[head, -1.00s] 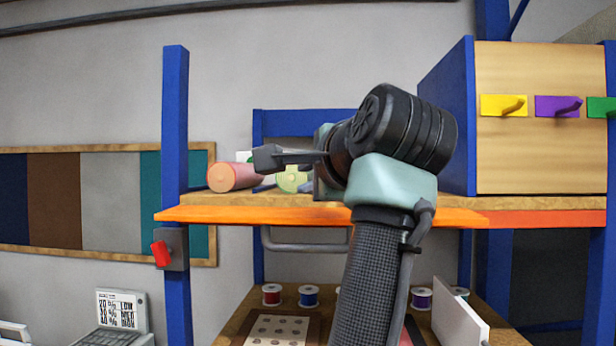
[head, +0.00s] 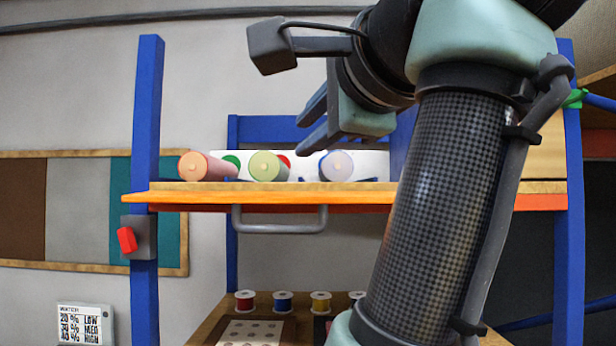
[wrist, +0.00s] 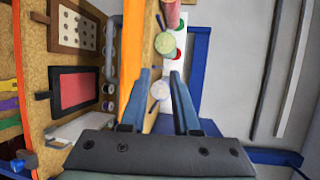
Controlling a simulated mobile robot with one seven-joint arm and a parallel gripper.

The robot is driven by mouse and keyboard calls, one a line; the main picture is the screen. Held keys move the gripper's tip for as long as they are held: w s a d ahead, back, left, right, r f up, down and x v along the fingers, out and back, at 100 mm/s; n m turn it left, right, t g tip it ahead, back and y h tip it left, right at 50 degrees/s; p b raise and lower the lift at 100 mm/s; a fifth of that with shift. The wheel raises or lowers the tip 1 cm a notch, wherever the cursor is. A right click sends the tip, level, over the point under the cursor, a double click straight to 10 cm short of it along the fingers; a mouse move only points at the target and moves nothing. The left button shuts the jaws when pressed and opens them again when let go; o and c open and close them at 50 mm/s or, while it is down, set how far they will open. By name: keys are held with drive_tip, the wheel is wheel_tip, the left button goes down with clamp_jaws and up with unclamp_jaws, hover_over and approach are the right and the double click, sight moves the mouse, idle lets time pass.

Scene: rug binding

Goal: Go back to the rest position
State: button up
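My gripper (head: 304,122) is in front of or above the upper shelf in the head view, its fingers pointing left and down. The two fingers stand apart with nothing held between them. In the wrist view my gripper (wrist: 160,74) also shows spread fingers. A pale lavender roll (wrist: 158,90) appears between them there, but it lies beyond them on the shelf. My raised arm fills the right half of the head view and hides what is behind it.
The orange-edged shelf (head: 270,197) bears a pink roll (head: 200,167), a green roll (head: 267,166) and the lavender roll (head: 336,165). A blue post (head: 147,90) with a red switch (head: 127,240) stands left. Thread spools (head: 283,301) sit on the bench below.

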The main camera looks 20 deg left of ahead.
drive_tip(key=shift+s+d+r, duration=0.15)
drive_tip(key=shift+s+d, duration=0.25)
drive_tip(key=shift+s, duration=0.15)
